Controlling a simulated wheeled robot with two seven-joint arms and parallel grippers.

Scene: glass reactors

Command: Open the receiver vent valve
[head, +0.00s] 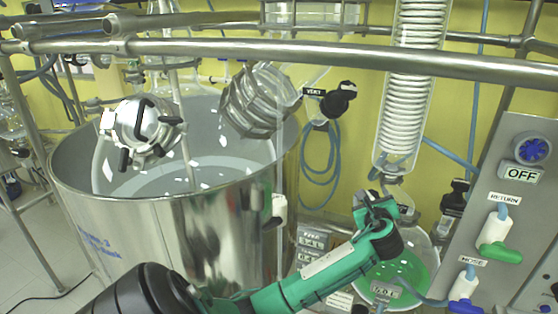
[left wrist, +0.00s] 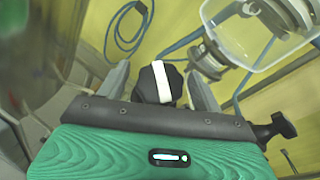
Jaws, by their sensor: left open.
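My left gripper (head: 376,206) reaches in from the lower left on a green arm, beside the receiver flask (head: 418,256), which holds green liquid. In the left wrist view the two grey fingers of the gripper (left wrist: 158,88) stand apart. A black valve knob with a white bar (left wrist: 160,82) shows between them, with gaps on both sides. I cannot tell how far it is from the fingertips. In the head view this knob is hidden or too small to make out. A separate black knob (head: 338,100) sits higher up, beside a VENT label (head: 313,92). My right gripper is not in view.
A large steel vessel (head: 180,225) stands at the left. A coiled glass condenser (head: 412,80) hangs above the flask. A grey panel (head: 520,190) with RETURN and HOSE valves is at the right. A metal rail (head: 300,52) crosses above. Blue hose (head: 322,160) hangs behind.

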